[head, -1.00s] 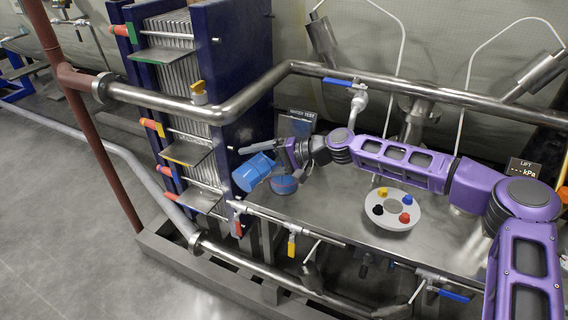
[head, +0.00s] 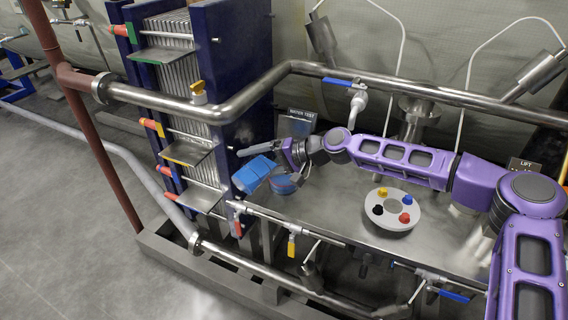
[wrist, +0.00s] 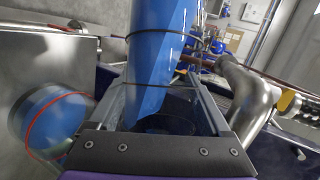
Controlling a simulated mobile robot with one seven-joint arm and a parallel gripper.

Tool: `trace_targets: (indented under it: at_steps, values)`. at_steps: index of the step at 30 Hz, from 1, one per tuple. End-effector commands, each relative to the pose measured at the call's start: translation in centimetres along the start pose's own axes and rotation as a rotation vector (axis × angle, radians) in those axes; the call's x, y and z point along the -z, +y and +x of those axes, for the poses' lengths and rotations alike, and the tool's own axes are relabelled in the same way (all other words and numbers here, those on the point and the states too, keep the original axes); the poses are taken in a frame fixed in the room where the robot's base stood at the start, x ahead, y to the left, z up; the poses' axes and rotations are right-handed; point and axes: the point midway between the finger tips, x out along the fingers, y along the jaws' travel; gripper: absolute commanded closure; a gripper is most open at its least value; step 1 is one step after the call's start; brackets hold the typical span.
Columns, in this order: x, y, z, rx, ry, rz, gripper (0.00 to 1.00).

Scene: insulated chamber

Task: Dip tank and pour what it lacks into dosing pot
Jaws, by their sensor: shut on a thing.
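My gripper (head: 278,154) is shut on a blue jug (head: 254,172), held tilted at the left end of the steel bench. In the wrist view the jug (wrist: 152,60) stands between the fingers (wrist: 165,108). A round blue vessel with a red ring (head: 284,185) sits on the bench just right of and below the jug, partly covered by it. It also shows at the left in the wrist view (wrist: 48,122). I cannot tell whether it is the dosing pot, whether anything flows, or how full the jug is. No tank is clearly identifiable.
A white disc with several coloured knobs (head: 393,209) sits mid-bench. A WATER TEST sign (head: 297,124) stands behind my gripper. The dark blue plate stack (head: 235,90) is close on the left. Steel pipes (head: 420,88) run behind and in front. The bench between vessel and disc is clear.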

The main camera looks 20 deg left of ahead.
Motion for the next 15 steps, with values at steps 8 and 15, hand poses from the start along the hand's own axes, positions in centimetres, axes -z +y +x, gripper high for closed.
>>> trace_targets:
  at_steps: [8, 15]
  values:
    - [-0.34, 0.24, 0.23, -0.085, 0.057, -0.151, 0.99]
    - [-0.07, -0.26, -0.09, -0.123, 0.084, -0.223, 0.99]
